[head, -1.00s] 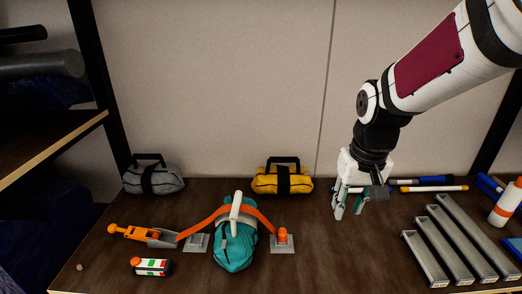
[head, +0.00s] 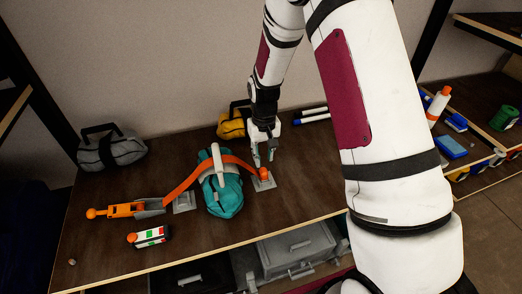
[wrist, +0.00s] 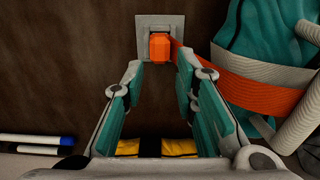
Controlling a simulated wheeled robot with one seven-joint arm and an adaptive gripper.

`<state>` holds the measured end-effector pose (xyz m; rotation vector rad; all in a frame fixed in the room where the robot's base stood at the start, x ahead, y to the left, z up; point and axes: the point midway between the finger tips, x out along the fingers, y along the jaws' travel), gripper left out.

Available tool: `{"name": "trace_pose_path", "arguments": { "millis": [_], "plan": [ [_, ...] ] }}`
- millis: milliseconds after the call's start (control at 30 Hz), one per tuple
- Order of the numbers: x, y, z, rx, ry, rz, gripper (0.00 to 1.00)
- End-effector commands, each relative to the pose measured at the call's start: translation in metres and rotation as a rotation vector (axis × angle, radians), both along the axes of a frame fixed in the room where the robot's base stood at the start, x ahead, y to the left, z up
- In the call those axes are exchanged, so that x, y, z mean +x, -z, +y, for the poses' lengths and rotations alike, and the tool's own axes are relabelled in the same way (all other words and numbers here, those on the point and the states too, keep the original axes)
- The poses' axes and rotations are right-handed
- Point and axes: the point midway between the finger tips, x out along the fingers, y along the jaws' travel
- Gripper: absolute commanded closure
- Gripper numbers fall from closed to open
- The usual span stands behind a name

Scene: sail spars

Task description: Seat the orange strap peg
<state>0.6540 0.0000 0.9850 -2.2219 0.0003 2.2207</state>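The orange strap peg (head: 264,173) stands in a grey square base plate (head: 263,183) at the right end of the orange strap (head: 184,186). In the wrist view the peg (wrist: 160,47) shows as an orange block over its plate (wrist: 144,22), with the strap running off to the right. I cannot tell how deep it sits. The strap crosses a teal bundle (head: 222,197) with a white bar on top. My gripper (head: 264,158) points down just above the peg. In the wrist view its teal-padded fingers (wrist: 158,72) are apart, with nothing between them; the peg appears just beyond the tips.
An orange-and-grey buckle (head: 130,210) and its grey plate (head: 184,202) lie at the strap's left end. A striped box (head: 149,237) lies in front. A yellow bag (head: 232,124) stands close behind my gripper, and a grey bag (head: 112,151) at the back left.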

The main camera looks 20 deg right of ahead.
Motion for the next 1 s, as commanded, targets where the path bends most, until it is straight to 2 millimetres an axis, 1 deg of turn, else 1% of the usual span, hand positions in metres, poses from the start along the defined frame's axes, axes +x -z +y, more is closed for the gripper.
{"name": "trace_pose_path", "arguments": {
  "millis": [33,100,300,500,633,667,700,767,800,1000],
  "plan": [
    [0.0,0.009,0.0,0.0,0.0,0.003,0.73],
    [0.0,0.019,0.0,0.0,0.0,0.005,0.73],
    [0.001,0.043,0.0,0.0,0.0,0.003,0.73],
    [0.0,0.059,0.0,0.0,0.0,0.002,0.73],
    [0.0,0.063,0.0,0.0,0.0,0.002,0.73],
    [0.0,0.063,0.0,0.0,0.0,0.001,0.76],
    [0.0,0.063,0.0,0.0,0.0,0.001,0.85],
    [0.0,0.062,0.0,0.0,0.0,0.001,0.98],
    [0.0,0.062,0.0,0.0,0.0,0.001,1.0],
    [0.0,0.06,0.0,0.0,0.0,0.0,1.0]
  ]
}}
